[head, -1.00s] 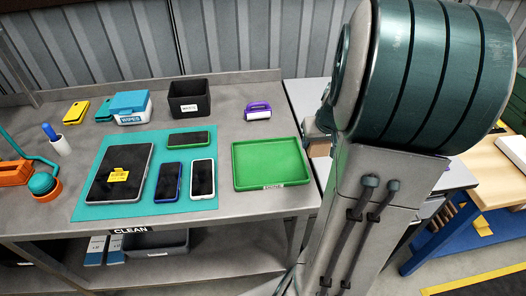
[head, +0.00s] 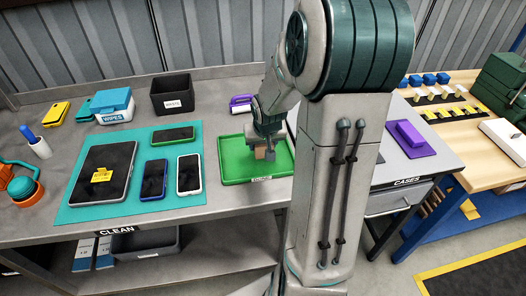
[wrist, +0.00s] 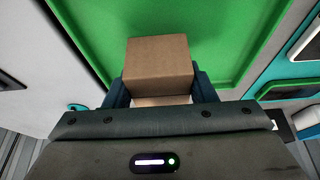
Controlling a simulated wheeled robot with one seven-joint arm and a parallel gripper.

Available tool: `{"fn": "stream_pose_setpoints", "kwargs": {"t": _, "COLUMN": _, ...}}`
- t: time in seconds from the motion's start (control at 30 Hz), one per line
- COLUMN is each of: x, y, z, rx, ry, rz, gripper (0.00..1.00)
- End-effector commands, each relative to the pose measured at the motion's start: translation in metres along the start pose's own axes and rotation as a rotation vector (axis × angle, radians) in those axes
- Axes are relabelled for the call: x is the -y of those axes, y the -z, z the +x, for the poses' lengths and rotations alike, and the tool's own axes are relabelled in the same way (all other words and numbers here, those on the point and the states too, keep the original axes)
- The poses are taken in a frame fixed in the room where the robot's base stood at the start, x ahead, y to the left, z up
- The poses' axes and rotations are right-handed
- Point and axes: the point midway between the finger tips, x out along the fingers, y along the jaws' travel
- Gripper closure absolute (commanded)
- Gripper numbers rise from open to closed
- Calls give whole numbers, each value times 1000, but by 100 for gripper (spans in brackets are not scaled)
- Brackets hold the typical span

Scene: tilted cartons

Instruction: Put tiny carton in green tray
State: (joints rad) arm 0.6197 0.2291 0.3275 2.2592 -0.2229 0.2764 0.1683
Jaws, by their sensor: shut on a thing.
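The tiny carton is a plain brown box (wrist: 158,62), held between the two fingers of my gripper (wrist: 158,92) in the wrist view. In the head view the carton (head: 260,153) shows small below my gripper (head: 268,140), over the green tray. The green tray (head: 235,172) lies on the grey bench, and its floor and rim (wrist: 225,35) fill much of the wrist view behind the carton. I cannot tell whether the carton touches the tray floor. My arm hides the tray's right side in the head view.
A teal mat (head: 100,210) with a tablet (head: 103,172) and several phones lies left of the tray. A black waste bin (head: 171,93), a wipes box (head: 113,105) and a purple-handled brush (head: 240,103) stand behind. A purple case (head: 405,138) lies on the right table.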

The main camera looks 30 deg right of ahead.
Motion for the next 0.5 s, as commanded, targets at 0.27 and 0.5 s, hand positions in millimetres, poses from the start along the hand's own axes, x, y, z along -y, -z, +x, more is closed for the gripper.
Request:
{"fn": "stream_pose_setpoints", "kwargs": {"t": 0.27, "x": 0, "y": -13, "z": 29, "rx": 2, "ry": 1, "rz": -1, "gripper": 76}}
{"fn": "stream_pose_setpoints", "kwargs": {"t": 0.5, "x": 0, "y": -12, "z": 29, "rx": 1, "ry": 1, "rz": -1, "gripper": 76}}
